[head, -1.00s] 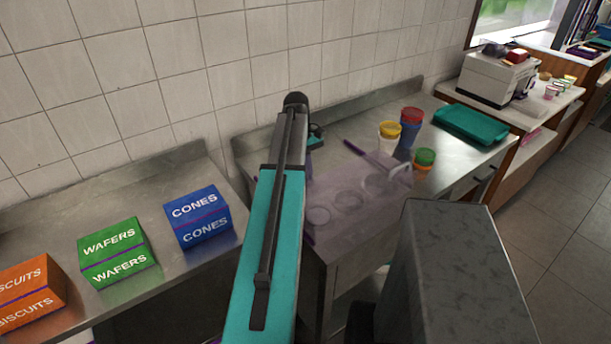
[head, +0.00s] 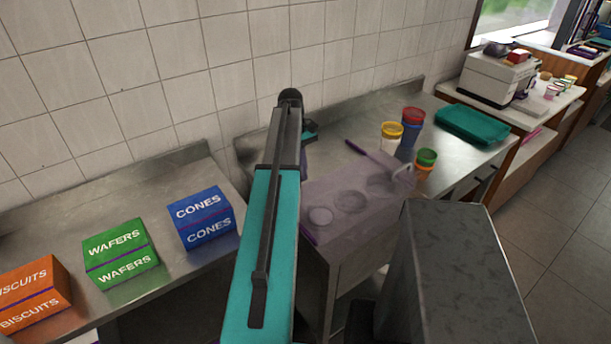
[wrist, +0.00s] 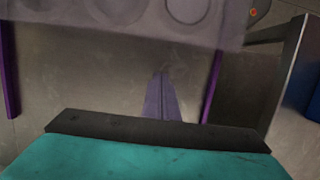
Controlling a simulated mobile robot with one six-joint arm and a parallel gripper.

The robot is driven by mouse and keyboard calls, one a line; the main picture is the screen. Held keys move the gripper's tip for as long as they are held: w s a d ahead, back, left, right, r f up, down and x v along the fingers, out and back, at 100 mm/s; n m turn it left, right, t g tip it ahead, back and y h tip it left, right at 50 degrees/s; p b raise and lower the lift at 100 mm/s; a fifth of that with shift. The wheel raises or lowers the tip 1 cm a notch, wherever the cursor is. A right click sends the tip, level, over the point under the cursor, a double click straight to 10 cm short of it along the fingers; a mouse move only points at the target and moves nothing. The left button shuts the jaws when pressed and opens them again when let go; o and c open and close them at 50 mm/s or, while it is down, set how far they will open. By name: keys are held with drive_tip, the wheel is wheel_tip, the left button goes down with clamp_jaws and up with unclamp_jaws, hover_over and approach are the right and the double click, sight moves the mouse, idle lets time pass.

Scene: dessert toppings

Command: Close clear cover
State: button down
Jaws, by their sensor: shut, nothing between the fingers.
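The clear cover (head: 335,192) is a see-through, purplish sheet with round openings on the right-hand steel counter in the head view. It looks nearly flat there, but I cannot tell whether it rests fully down. In the wrist view the cover (wrist: 75,30) crosses the top of the picture. My gripper (wrist: 161,76) has its purple fingers together, empty, below the cover's near edge in that picture, with a visible gap between them. In the head view my arm hides most of the gripper.
A purple-handled tool (head: 368,154) lies behind the cover. A yellow-lidded jar (head: 391,136), a red-lidded jar (head: 409,127) and a green-lidded jar (head: 425,160) stand nearby. A teal tray (head: 473,124) lies farther right. Blue (head: 203,217), green (head: 120,252) and orange (head: 35,296) boxes stand left.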

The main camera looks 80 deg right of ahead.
drive_tip(key=b+v, duration=0.2)
drive_tip(key=v, duration=0.7)
drive_tip(key=shift+r, duration=0.45)
drive_tip(key=shift+s, duration=0.15)
drive_tip(key=shift+b, duration=0.3)
